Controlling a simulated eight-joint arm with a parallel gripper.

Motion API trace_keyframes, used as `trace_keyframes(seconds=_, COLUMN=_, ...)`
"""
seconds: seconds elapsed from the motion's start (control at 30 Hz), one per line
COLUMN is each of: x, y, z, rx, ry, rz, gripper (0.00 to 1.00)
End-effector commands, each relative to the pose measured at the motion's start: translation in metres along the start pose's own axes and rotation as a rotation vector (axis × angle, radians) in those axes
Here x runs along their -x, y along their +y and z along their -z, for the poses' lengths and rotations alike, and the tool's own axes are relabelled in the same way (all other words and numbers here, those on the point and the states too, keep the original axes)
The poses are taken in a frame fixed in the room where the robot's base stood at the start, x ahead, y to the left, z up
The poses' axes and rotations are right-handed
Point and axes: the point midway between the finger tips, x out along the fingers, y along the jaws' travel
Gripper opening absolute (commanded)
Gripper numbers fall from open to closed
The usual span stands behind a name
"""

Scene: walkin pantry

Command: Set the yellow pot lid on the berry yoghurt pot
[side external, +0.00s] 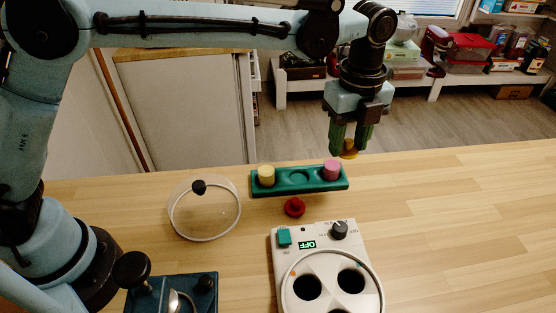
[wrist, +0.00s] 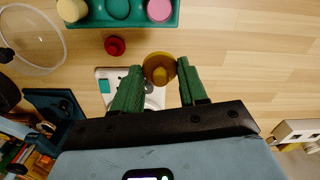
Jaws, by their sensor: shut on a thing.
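The yellow pot lid (side external: 350,150) is between the green fingertips of my gripper (side external: 346,144), which is shut on it. The lid is held in the air and also shows between the fingers in the wrist view (wrist: 160,68). The pink pot (side external: 331,171), apparently the berry yoghurt pot, stands in the right end of the green rack (side external: 299,190). It shows at the top of the wrist view (wrist: 159,11), with its top uncovered. In the side view, the lid appears above and slightly right of the pink pot, apart from it.
A pale yellow pot (side external: 266,174) fills the rack's left place; the middle place is empty. A red lid (side external: 294,207) lies in front of the rack. A clear dome (side external: 205,215) with a dark knob lies left. A white appliance (side external: 323,250) stands in front. The right tabletop is clear.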

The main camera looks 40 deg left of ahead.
Motion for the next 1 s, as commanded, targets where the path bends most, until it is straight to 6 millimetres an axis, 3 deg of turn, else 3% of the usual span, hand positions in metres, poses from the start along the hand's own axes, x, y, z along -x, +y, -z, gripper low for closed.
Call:
trace_keyframes(seconds=0.1, x=0.002, y=-0.006, z=-0.032, rx=0.082, ry=0.000, rz=0.000, gripper=0.14)
trace_keyframes(seconds=0.27, x=0.002, y=-0.009, z=-0.050, rx=0.130, ry=0.000, rz=0.000, gripper=0.14)
trace_keyframes(seconds=1.0, x=-0.052, y=-0.009, z=-0.051, rx=0.132, ry=0.000, rz=0.000, gripper=0.14)
